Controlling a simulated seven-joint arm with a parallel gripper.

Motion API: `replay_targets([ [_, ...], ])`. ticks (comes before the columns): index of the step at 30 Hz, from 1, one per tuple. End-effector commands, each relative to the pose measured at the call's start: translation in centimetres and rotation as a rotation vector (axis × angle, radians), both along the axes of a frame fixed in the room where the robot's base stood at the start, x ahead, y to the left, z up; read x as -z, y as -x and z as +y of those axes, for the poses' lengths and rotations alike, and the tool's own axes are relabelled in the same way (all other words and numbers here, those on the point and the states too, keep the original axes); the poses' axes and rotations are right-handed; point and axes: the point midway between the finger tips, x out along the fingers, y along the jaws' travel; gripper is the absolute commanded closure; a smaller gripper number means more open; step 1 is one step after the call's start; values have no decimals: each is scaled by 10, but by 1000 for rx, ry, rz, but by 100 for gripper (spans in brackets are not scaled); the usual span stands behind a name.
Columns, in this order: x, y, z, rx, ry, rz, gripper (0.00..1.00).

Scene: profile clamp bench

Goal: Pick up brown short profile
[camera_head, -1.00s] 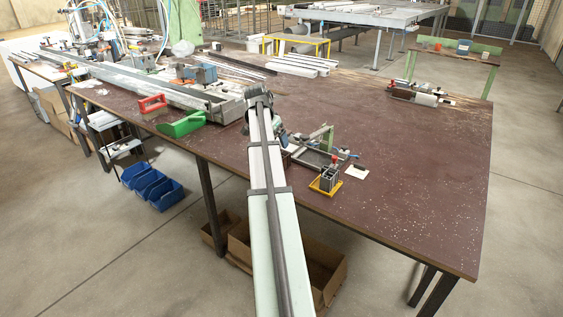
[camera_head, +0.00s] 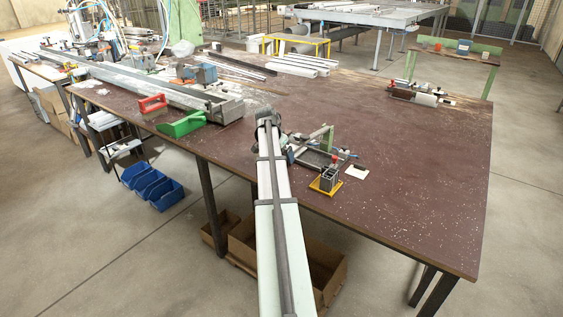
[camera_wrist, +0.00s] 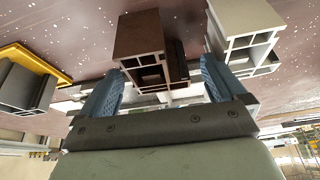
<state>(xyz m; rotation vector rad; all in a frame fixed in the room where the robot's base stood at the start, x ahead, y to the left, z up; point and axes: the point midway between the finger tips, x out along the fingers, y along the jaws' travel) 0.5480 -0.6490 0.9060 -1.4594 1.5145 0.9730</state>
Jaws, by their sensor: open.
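The brown short profile (camera_wrist: 138,38) shows its hollow, chambered end in the wrist view, at upper centre. My gripper (camera_wrist: 158,75) is open, with one blue ribbed finger on either side of the brown profile in the picture. I cannot tell how deep the profile lies between the fingers, and no contact shows. A white profile (camera_wrist: 240,20) stands to the right, close to the right finger. In the head view my arm hides most of the gripper, and I cannot make out the brown profile there.
A grey profile piece on a yellow base (camera_wrist: 40,62) is at left in the wrist view; the yellow base (camera_head: 325,188) also shows in the head view. A clamp fixture (camera_head: 318,158) is beside my arm. Green (camera_head: 183,124) and red (camera_head: 152,104) bins stand left.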

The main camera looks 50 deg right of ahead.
Motion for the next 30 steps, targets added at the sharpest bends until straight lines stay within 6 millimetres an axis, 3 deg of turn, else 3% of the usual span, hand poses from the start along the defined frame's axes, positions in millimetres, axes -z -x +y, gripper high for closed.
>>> replay_targets([
  [8, 10, 1, -3, 0, -3, 6, 2],
  [26, 8, 0, -2, 0, -1, 2, 58],
  [30, 8, 0, -2, 0, -1, 2, 59],
])
